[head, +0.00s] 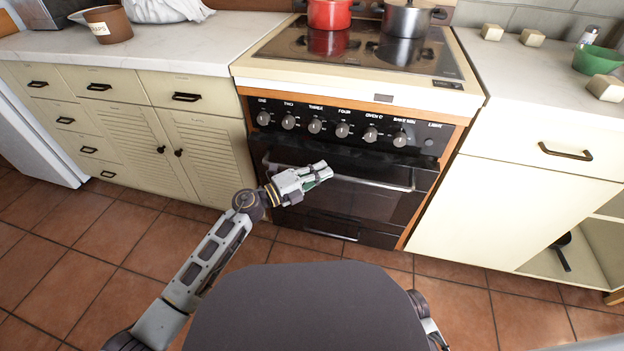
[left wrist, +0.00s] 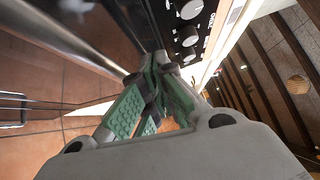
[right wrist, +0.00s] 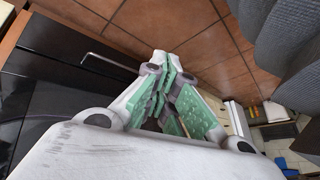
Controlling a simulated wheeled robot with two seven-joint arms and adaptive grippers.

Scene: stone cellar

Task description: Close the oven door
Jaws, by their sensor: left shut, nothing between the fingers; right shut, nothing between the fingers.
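The oven (head: 350,205) stands in the middle of the head view. Its dark glass door with a pale bar handle (head: 385,184) looks nearly upright, and I cannot tell whether a small gap remains at its top. My left gripper (head: 325,172) is shut and empty, in front of the door's upper part by the handle. In the left wrist view its green-padded fingers (left wrist: 163,64) are together near the knobs. My right gripper (right wrist: 170,68) is shut and empty in the right wrist view, low near dark oven panels (right wrist: 55,75). Its fingers are hidden in the head view.
A row of knobs (head: 342,130) runs above the door. A red pot (head: 329,14) and a grey pot (head: 407,20) stand on the hob. Cream cabinets (head: 205,150) flank the oven on both sides. The tiled floor (head: 120,245) in front is clear.

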